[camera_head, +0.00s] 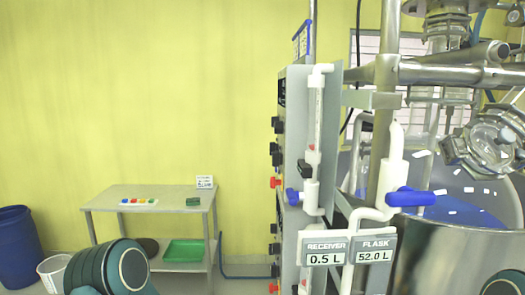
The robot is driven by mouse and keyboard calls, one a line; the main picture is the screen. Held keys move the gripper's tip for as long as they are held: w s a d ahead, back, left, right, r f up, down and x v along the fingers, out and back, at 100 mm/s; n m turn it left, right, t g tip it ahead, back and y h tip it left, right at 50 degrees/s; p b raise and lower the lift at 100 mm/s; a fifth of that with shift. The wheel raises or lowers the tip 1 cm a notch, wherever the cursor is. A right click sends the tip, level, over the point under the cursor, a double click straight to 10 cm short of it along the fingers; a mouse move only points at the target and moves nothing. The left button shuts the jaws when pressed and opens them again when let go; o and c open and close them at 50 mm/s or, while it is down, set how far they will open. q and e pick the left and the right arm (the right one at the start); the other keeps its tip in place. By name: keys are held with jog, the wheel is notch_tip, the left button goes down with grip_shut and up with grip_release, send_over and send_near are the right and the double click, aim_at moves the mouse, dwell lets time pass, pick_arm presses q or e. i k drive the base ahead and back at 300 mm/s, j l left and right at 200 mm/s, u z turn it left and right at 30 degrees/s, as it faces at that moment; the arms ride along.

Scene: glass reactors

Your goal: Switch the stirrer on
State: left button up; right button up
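A grey control panel (298,130) stands in the middle, seen almost edge-on. Black knobs (276,125) and red knobs (275,183) stick out from its left face. Their labels and settings cannot be read from this angle, and I cannot tell which one belongs to the stirrer. The stirrer itself cannot be made out. A glass reactor assembly (447,30) with metal clamps rises at the right. Neither gripper shows. Only a teal link of my own arm is at the lower left and a small teal part at the lower right corner.
Displays (347,250) read receiver 0.5 L and flask 52.0 L. Blue-handled valves (410,197) and a steel vessel (455,255) crowd the right. A grey table (150,193) with a green tray (184,251) below and a blue barrel (17,248) stand left. Floor shows between table and panel.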

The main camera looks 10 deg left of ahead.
aim_at(273, 147)
jog(key=j+z, duration=0.15)
jog(key=j, duration=0.75)
jog(key=k+l+z, duration=0.2)
jog(key=k, duration=1)
jog(key=k+j+z, duration=0.1)
jog(key=z, duration=1.45)
jog(key=j+z, duration=0.6)
jog(key=z, duration=0.2)
jog(key=k+j, duration=0.1)
jog(key=j, duration=1.35)
jog(key=k+j, duration=0.15)
jog(key=j, duration=1.3)
jog(key=k, duration=0.05)
